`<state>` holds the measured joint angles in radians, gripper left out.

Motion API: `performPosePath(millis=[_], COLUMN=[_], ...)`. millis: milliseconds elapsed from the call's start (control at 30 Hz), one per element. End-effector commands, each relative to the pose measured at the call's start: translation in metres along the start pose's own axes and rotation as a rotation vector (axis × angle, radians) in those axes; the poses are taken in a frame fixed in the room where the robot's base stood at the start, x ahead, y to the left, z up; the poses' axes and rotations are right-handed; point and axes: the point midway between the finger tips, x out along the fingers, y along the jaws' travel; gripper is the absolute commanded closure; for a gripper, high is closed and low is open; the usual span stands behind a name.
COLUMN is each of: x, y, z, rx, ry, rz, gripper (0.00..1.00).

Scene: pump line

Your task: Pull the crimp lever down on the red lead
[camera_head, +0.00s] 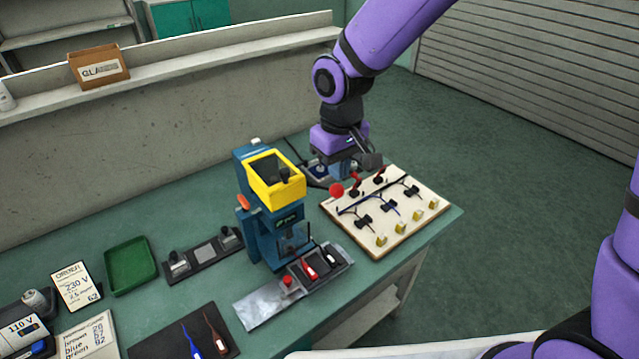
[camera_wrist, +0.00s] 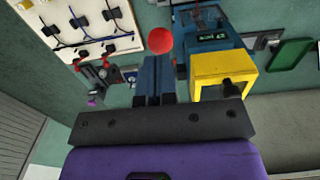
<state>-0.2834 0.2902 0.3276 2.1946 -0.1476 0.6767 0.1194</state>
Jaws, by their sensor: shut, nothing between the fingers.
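The crimp press (camera_head: 268,225) is a blue machine with a yellow top (camera_head: 274,175); the yellow top also shows right of my fingers in the wrist view (camera_wrist: 222,72). A red ball knob (camera_head: 336,189), which looks like the lever's end, sits right of the press. It appears just beyond my fingertips in the wrist view (camera_wrist: 159,40); the lever's rod is mostly hidden. My gripper (camera_head: 324,174) is shut and empty, close to the knob; whether it touches cannot be told. A red piece (camera_head: 308,268), perhaps the red lead, lies in the dark holder before the press.
A pale board (camera_head: 390,215) with black clips, cables and yellow blocks lies right of the press. A low wall runs behind the bench.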

Motion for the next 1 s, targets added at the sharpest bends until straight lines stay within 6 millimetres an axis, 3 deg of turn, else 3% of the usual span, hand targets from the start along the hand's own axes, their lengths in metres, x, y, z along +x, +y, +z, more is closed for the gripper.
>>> performPosePath(millis=[567, 1000], x=[0.002, 0.016], y=[0.000, 0.000], z=[0.000, 0.000], rx=[0.000, 0.000], ry=[-0.001, -0.001], rz=[0.000, 0.000], gripper=[1.00, 1.00])
